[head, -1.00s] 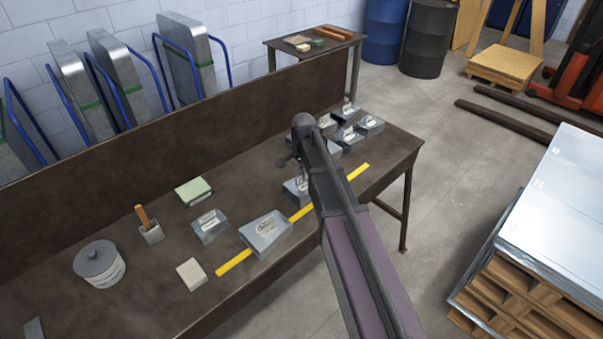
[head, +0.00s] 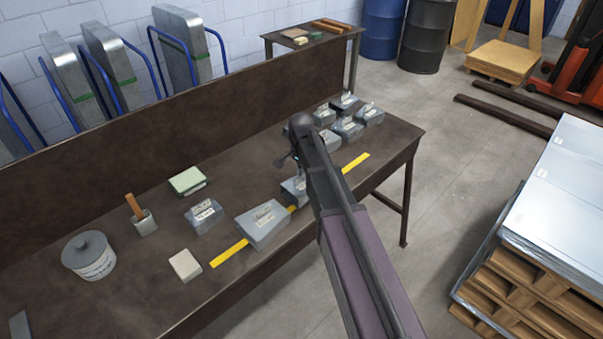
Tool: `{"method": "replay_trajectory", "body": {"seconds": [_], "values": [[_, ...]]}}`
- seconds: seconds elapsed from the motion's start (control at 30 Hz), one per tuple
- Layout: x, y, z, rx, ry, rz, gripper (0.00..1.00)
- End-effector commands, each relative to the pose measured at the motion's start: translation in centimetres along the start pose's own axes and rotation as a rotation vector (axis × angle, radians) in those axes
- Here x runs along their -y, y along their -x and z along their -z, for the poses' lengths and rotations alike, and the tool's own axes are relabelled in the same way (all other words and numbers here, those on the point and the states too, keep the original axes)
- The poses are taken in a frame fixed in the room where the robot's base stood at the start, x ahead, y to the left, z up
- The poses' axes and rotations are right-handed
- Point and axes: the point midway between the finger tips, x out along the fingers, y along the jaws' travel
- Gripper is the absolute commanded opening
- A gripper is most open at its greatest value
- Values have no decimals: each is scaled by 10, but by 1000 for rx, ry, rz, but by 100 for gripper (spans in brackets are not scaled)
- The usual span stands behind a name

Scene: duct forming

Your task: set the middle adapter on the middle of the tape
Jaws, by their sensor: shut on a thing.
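A long yellow tape strip (head: 228,254) runs diagonally along the front of the dark workbench (head: 150,262). A grey metal adapter (head: 263,226) sits over the tape's left part. Another grey adapter (head: 293,190), partly hidden by my arm, is right of it at about the tape's middle. My gripper (head: 290,170) is above this second adapter and shut on it. The fingertips are mostly hidden, and I cannot tell whether the adapter touches the tape. The tape's right part (head: 356,162) is bare.
Several grey adapters (head: 347,128) cluster at the bench's far right end. Another metal piece (head: 204,213), a green-topped block (head: 188,181), a beige block (head: 185,265), a small holder (head: 144,224) and a lidded tin (head: 90,258) stand at left. A raised back panel (head: 120,165) borders the bench.

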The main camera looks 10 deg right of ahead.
Motion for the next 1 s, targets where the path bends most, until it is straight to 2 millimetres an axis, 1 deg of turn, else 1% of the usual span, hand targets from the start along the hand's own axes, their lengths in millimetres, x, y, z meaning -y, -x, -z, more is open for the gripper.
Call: {"method": "replay_trajectory", "body": {"seconds": [0.03, 0.1, 0.4, 0.6, 1.0], "values": [[0, -9, 0, 0, 0, 0, 0], [0, -15, 0, 0, 0, 0, 0], [0, -35, 0, 0, 0, 0, 0], [0, -40, 0, 0, 0, 0, 0], [0, -40, 0, 0, 0, 0, 0]]}}
